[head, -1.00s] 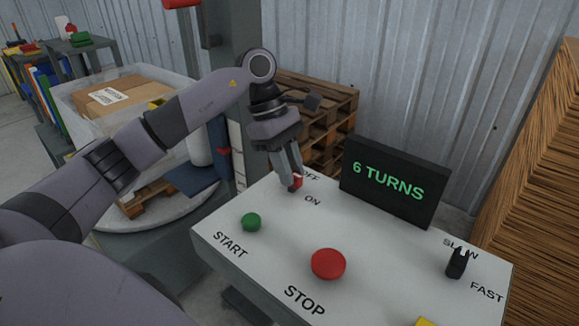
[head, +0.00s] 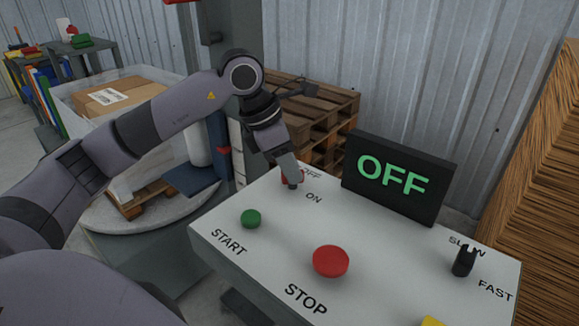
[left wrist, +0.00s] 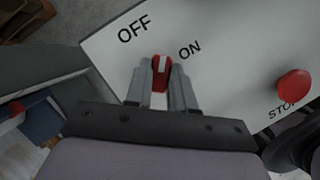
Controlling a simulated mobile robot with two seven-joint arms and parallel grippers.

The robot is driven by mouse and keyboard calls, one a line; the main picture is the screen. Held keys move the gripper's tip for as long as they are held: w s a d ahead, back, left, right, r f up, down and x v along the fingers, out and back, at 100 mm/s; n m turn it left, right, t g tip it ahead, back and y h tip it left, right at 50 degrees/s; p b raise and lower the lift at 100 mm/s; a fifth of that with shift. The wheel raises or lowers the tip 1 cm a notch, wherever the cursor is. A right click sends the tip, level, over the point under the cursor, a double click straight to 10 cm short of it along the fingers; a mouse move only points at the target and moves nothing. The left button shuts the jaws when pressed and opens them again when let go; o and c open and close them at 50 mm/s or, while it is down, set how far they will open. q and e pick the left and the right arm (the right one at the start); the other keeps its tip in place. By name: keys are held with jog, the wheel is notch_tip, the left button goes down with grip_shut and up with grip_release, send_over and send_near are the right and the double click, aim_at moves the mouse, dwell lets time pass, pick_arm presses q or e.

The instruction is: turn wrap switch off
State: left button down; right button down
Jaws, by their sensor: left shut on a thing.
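The wrap switch (left wrist: 161,72) is a small red knob with a white line, at the far left of the white control panel (head: 270,232). My left gripper (head: 292,182) is at the switch, its fingers on either side of the red knob in the left wrist view (left wrist: 160,85). It is shut on the knob. The OFF and ON labels lie beside the knob. The display (head: 398,178) reads OFF in green. In the head view the fingers partly hide the switch. My right gripper is not in view.
The panel also has a green START button (head: 251,218), a red STOP button (head: 331,261) and a black speed knob (head: 464,261). A wrapped box (head: 110,100) stands on the turntable at the left. Wooden pallets (head: 315,115) are behind the panel.

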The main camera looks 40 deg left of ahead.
pick_arm(q)
jog(key=n+t+y, duration=0.1)
jog(key=n, duration=0.3)
jog(key=shift+d+b, duration=0.15)
jog(key=shift+b, duration=0.25)
jog(key=shift+s+r+n+y+b, duration=0.15)
jog(key=shift+n+y, duration=0.25)
jog(key=shift+n, duration=0.5)
jog(key=shift+w+f+n+y+b, duration=0.15)
jog(key=shift+n+y, duration=0.25)
jog(key=shift+n, duration=0.5)
jog(key=shift+r+n, duration=0.1)
jog(key=shift+n, duration=0.2)
jog(key=c, duration=1)
grip_release()
jog(key=shift+s, duration=0.1)
jog(key=shift+o, duration=0.2)
jog(key=v, duration=0.7)
jog(key=shift+s, duration=0.1)
